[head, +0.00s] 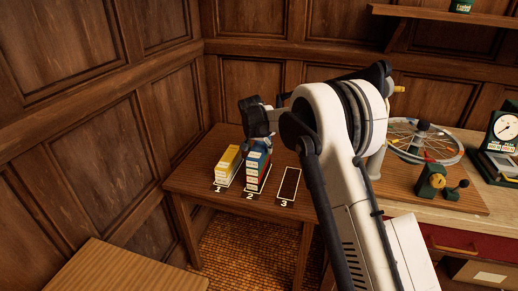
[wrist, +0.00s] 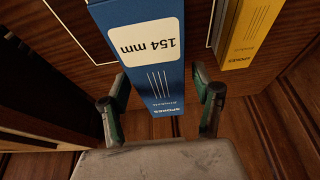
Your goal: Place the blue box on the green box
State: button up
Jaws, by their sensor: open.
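The blue box (head: 259,157) is on top of the stack above the mark 2 in the head view. In the wrist view the blue box (wrist: 165,75) has a white "154 mm" label and the word SPOKES. My gripper (wrist: 160,112) is open, with one finger on each side of the blue box's near end. I cannot tell whether the fingers touch it. In the head view my gripper (head: 258,137) is above the stack, partly hidden by dark wrist parts. Below the blue box are more labelled boxes with red showing. I cannot make out a green box.
A yellow box stack (head: 228,165) stands at mark 1, close left of the blue box; yellow also shows in the wrist view (wrist: 245,40). Outlined spot 3 (head: 289,184) is empty. A spoked wheel (head: 423,140) and a dial gauge (head: 503,128) are at right.

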jog(key=v, duration=1.2)
jog(key=s+d+r+n+t, duration=0.1)
jog(key=s+d+r, duration=0.75)
jog(key=s, duration=0.25)
jog(key=s+d+r, duration=0.7)
jog(key=s+d, duration=0.3)
jog(key=s, duration=0.2)
jog(key=s+d+f, duration=0.2)
jog(key=s, duration=0.6)
jog(key=s+d+f+n+t, duration=0.1)
jog(key=s+d+f, duration=0.2)
jog(key=s, duration=0.6)
jog(key=s+d+f+t+y, duration=0.1)
jog(key=s+d+f, duration=0.2)
jog(key=s, duration=0.6)
jog(key=shift+d+n+p, duration=0.2)
jog(key=shift+n+p, duration=0.1)
